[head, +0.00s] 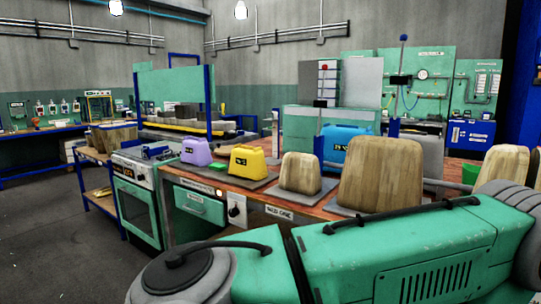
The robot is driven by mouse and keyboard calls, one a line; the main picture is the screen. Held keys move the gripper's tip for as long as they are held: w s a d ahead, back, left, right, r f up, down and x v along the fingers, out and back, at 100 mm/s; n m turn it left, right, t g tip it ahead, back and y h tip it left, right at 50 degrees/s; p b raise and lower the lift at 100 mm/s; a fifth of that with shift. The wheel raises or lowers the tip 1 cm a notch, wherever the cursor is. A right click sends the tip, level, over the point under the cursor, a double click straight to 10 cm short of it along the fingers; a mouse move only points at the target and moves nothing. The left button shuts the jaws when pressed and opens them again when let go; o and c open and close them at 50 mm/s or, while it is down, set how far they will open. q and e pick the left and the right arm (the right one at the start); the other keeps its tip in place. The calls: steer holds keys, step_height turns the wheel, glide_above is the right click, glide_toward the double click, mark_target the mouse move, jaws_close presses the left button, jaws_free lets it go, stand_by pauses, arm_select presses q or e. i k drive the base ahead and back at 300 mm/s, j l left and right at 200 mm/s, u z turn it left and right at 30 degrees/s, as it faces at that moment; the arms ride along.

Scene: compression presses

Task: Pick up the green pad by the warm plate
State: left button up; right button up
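A small bright green item (217,166), which looks like the green pad, lies on the wooden counter (263,194) between a purple block and a yellow block. It is small and partly hidden, so its shape is hard to tell. Dark flat plates lie under the blocks; I cannot tell which is the warm plate. Neither my left nor my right gripper shows in the head view.
A purple block (197,151), a yellow block (247,160), two wooden blocks (300,173) (380,174) and a blue block (343,138) stand along the counter. A teal-doored oven (137,207) stands at its left end. Grey floor (50,220) is open at left.

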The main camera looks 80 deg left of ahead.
mark_target(215, 167)
steer(key=u, duration=3)
